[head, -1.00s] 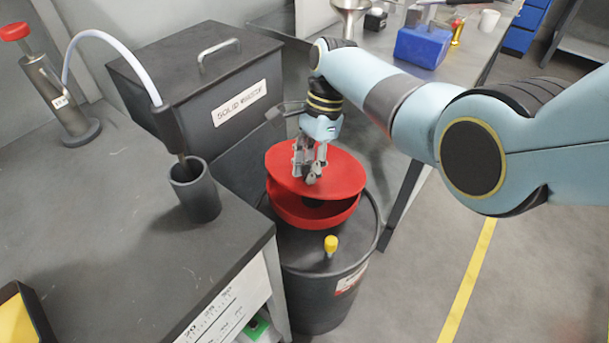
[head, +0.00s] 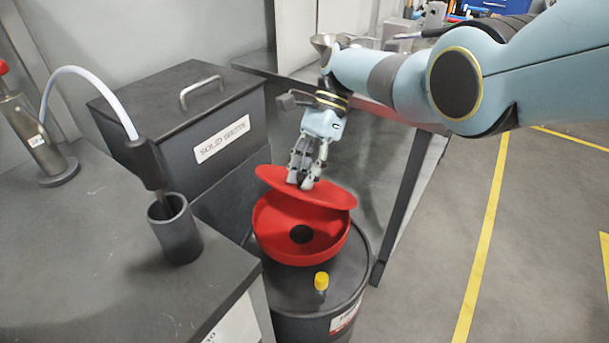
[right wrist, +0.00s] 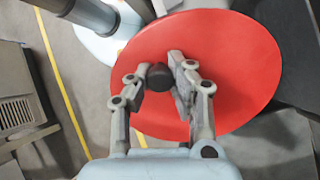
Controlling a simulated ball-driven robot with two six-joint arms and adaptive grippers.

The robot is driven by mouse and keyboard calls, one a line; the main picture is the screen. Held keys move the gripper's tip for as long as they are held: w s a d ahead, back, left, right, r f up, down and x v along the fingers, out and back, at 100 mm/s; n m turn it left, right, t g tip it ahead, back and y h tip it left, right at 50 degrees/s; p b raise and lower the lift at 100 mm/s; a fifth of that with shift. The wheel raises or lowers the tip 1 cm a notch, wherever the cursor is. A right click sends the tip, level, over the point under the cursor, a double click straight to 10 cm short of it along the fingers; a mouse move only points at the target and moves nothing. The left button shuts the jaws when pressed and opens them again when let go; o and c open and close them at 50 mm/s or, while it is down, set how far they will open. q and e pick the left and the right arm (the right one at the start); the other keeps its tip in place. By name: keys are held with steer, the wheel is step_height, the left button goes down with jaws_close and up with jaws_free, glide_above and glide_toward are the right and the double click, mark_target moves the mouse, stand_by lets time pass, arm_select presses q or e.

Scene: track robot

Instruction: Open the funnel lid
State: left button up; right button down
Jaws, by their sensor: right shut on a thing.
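The red funnel (head: 272,243) sits on top of the dark drum (head: 345,290). Its red lid (head: 330,195) is raised and tilted up at the back, so the bowl and its dark centre hole show. My right gripper (head: 303,183) is at the lid's upper face, with its fingers shut on the dark lid knob. In the right wrist view the knob (right wrist: 160,77) sits between the fingertips, with the red lid (right wrist: 235,60) behind it. My left gripper is not in view.
A yellow-capped fitting (head: 321,282) stands on the drum top in front of the funnel. A solid waste bin (head: 185,110) is behind left. A bench with a grey cup (head: 176,235) is at left. Open floor (head: 430,240) lies right of the drum.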

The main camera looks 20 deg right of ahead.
steer(key=c, duration=1.1)
jaws_free()
steer(key=v, duration=1.2)
